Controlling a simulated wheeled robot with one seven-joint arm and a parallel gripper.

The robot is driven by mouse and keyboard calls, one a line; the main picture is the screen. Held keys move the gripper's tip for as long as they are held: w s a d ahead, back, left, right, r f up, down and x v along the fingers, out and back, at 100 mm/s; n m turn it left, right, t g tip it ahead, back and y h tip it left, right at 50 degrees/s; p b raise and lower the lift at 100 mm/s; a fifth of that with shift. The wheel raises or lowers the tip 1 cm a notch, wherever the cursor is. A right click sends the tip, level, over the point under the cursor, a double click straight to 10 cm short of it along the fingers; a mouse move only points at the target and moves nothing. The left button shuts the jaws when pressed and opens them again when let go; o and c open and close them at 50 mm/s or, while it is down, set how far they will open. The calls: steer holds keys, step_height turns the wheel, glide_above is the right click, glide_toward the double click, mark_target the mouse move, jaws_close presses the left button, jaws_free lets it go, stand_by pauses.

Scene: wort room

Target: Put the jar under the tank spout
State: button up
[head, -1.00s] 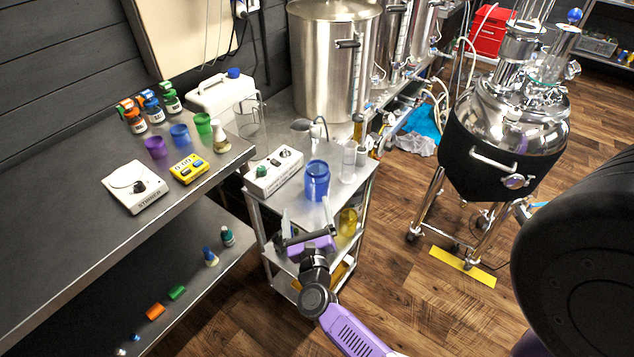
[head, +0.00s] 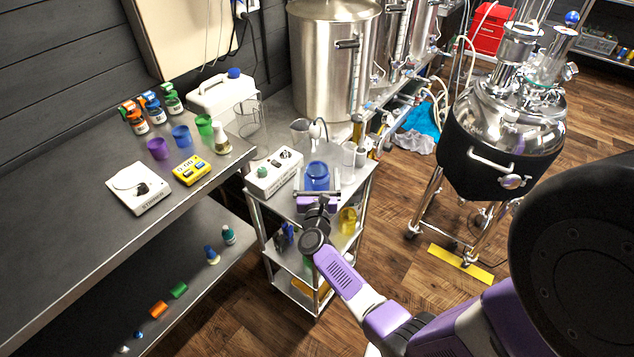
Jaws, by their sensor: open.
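The blue jar (head: 317,172) stands upright on the top shelf of the steel cart (head: 345,190). My gripper (head: 317,185) is open at the jar's near side, with a finger to either side of it; I cannot tell whether they touch it. A shiny tank (head: 508,125) with a black jacket stands on a wheeled frame at the right. A round metal fitting (head: 512,182) sits low on its front; I cannot tell whether this is the spout. Another big steel tank (head: 333,65) stands behind the cart.
A white instrument (head: 274,172) and clear glassware (head: 349,153) flank the jar on the cart. The bench (head: 75,185) at left holds small cups, bottles and a stirrer (head: 139,188). A yellow floor strip (head: 460,263) lies before the jacketed tank. Wooden floor between is clear.

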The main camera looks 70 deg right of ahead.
steer(key=shift+w+d, duration=0.1)
steer(key=shift+d, duration=0.1)
steer(key=c, duration=1.8)
